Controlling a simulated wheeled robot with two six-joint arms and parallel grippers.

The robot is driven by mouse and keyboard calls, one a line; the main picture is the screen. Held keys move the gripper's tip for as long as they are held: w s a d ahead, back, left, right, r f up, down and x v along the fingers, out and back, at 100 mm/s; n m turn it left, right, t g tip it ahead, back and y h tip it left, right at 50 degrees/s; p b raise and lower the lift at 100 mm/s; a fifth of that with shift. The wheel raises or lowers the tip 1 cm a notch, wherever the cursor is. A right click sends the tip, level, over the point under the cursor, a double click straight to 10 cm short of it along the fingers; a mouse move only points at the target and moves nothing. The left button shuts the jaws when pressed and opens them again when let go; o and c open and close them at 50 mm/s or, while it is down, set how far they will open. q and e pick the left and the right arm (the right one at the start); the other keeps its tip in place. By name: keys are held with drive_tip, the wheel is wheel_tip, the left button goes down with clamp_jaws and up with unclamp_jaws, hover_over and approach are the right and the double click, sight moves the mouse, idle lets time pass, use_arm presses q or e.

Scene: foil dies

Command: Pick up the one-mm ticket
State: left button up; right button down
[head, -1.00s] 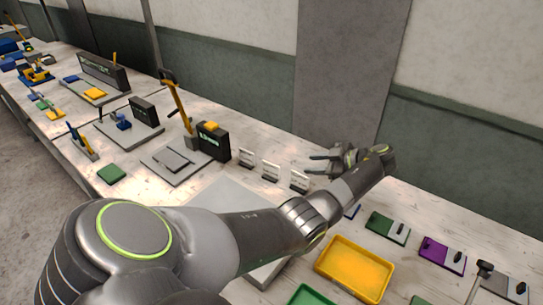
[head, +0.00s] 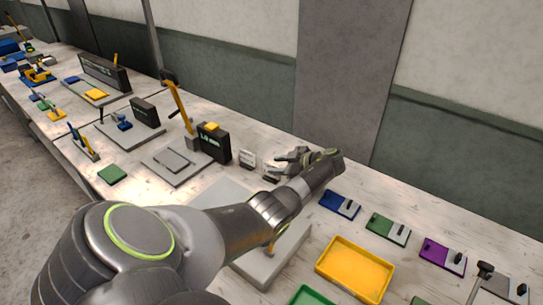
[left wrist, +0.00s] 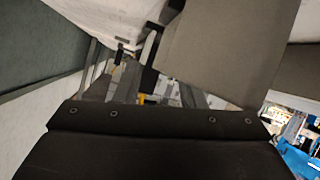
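Small white tickets stand in dark holders on the bench in the head view. The left one (head: 247,159) is clear of my arm. The middle one (head: 271,175) is partly covered by my left gripper, and the third is hidden behind my gripper and arm. I cannot read the print on any ticket, so I cannot tell which is the one-mm one. My left gripper (head: 284,160) is at the tickets, with its fingers apart and nothing seen between them. In the left wrist view its fingers (left wrist: 158,88) are also apart. My right gripper is not in view.
A black box (head: 214,144) marked 1.0 mm stands left of the tickets. A yellow tray (head: 354,270) and blue (head: 340,204), green (head: 388,229) and purple (head: 442,256) blocks lie to the right. The wall is close behind the tickets.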

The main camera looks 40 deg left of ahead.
sight(271, 165)
use_arm(q)
drive_tip(key=x, duration=0.3)
drive_tip(key=shift+w+a, duration=0.1)
drive_tip(key=shift+a, duration=0.1)
drive_tip(key=shift+d, duration=0.1)
clamp_jaws()
